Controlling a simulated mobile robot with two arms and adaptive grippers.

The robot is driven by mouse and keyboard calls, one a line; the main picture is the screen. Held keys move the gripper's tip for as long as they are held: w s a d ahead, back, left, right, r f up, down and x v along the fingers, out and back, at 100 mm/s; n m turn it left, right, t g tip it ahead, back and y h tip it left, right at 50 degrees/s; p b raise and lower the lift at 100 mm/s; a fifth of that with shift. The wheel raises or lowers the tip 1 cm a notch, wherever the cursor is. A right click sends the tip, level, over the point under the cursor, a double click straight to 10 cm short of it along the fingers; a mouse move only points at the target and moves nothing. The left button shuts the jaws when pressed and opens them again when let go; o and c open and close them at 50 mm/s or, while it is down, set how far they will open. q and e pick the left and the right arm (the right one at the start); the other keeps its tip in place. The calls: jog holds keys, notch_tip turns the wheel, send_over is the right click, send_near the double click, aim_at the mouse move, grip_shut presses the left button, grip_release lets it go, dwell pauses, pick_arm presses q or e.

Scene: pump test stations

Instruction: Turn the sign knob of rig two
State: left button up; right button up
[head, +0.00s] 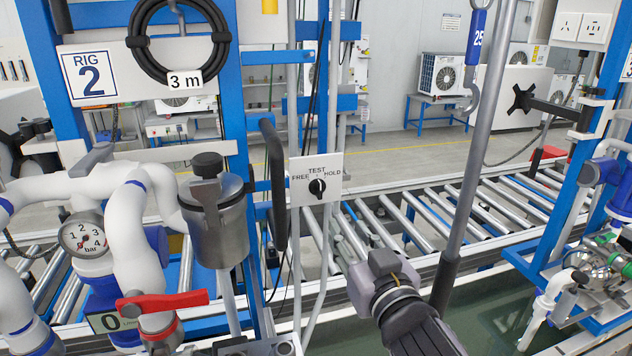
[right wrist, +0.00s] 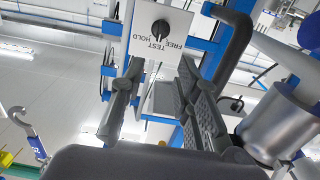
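The sign knob (head: 317,188) of rig two is a small black knob on a white plate (head: 302,199) marked FREE, TEST and HOLD. Its light mark appears to point up towards TEST. In the right wrist view the knob (right wrist: 160,30) shows upside down, beyond the fingertips. My right gripper (head: 384,264) is below and to the right of the plate, apart from it. In the right wrist view the gripper (right wrist: 161,66) has its two grey fingers spread, with nothing between them. My left gripper is not in view.
The RIG 2 sign (head: 91,75) and a coiled black hose (head: 178,85) hang above left. A black bent handle (head: 273,180) and a metal canister (head: 214,215) stand left of the plate. A grey pole (head: 475,150) rises to the right. A roller conveyor (head: 410,222) runs behind.

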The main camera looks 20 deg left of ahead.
aim_at(320, 188)
jog(key=p+x, duration=0.2)
jog(key=x, duration=0.5)
jog(key=p+x, duration=0.3)
jog(key=x, duration=0.4)
jog(key=shift+w+a+r, duration=0.2)
jog(key=shift+w+r, duration=0.05)
jog(key=shift+w+a+f, duration=0.1)
jog(key=shift+w+a, duration=0.25)
jog(key=shift+w, duration=0.15)
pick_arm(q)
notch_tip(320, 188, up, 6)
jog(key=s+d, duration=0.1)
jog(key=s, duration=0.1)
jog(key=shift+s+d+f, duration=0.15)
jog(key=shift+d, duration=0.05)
pick_arm(e)
jog(key=shift+w+a, duration=0.1)
jog(key=shift+w, duration=0.05)
jog(key=shift+c, duration=0.5)
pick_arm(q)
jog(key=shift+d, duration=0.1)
pick_arm(e)
grip_shut()
